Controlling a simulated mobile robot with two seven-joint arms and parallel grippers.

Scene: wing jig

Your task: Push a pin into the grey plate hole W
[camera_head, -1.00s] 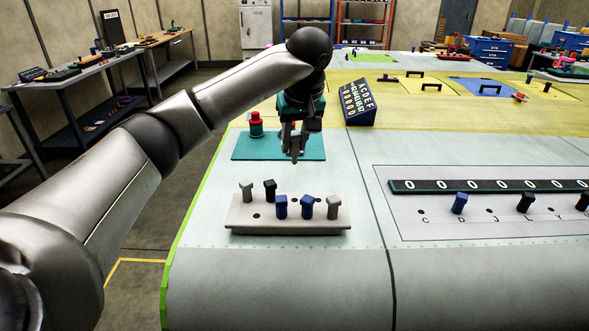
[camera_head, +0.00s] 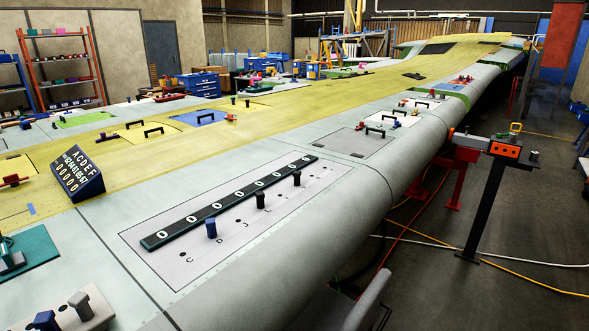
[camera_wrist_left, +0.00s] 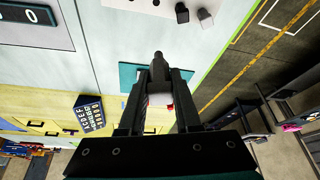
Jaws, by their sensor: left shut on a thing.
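The grey plate (camera_head: 175,275) lies on the wing's front part in the head view. It has a row of lettered holes; C, D, J and L seem readable, but I cannot make out W. A blue pin (camera_head: 211,228) and two black pins (camera_head: 260,201) (camera_head: 297,179) stand upright in it. The plate is out to the left there. My right gripper is not in view.
A pin block with a blue pin (camera_head: 45,321) and a grey pin (camera_head: 81,305) is cut off at the lower left. A dark bar of zeros (camera_head: 230,204) runs along the plate behind the pins. A lettered sign (camera_head: 77,174) stands behind left.

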